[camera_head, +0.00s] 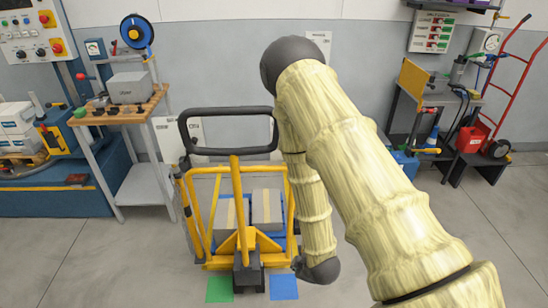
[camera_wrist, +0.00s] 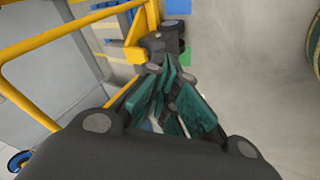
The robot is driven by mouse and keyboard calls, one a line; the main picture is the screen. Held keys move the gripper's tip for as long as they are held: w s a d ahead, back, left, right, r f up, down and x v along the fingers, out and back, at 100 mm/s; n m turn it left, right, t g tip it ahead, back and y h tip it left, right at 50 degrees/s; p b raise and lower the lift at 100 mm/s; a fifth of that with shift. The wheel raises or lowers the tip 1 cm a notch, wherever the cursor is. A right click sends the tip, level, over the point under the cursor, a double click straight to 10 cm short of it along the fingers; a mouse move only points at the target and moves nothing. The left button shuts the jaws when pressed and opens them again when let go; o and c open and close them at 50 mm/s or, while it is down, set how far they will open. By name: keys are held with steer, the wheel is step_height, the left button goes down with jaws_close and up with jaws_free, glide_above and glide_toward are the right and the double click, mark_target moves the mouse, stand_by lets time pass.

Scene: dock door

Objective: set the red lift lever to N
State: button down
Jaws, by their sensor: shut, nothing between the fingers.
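A yellow pallet truck (camera_head: 238,190) with a black loop handle (camera_head: 182,130) stands in the middle of the head view. Its yellow frame also crosses the upper left of the wrist view (camera_wrist: 60,38). I cannot make out a red lift lever on it in either view; my arm covers part of its right side. My gripper (camera_wrist: 172,88) shows in the wrist view, with its teal-padded fingers together and nothing between them. It is beside the truck's yellow frame, above the floor. In the head view I cannot make out the gripper's fingers.
Boxes (camera_head: 267,210) sit within the truck's frame. Green (camera_head: 219,289) and blue (camera_head: 284,287) floor squares lie in front. A workbench (camera_head: 125,115) stands left, a dark bench (camera_head: 440,98) and red hand truck (camera_head: 520,85) right. The floor at front left is clear.

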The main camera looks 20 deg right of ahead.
steer(key=w+d+r+n+t+y+b, duration=0.2)
steer(key=w+r+n+t, duration=0.6)
steer(key=w+r+n, duration=1.2)
steer(key=w+r+m+p, duration=0.1)
steer(key=w+m+p, duration=0.2)
steer(key=w, duration=1.1)
steer(key=shift+w+d+r+m+p, duration=0.25)
steer(key=shift+w+d+m+p, duration=0.15)
steer(key=shift+m, duration=0.2)
steer(key=shift+y+b, duration=0.3)
steer(key=shift+b, duration=0.1)
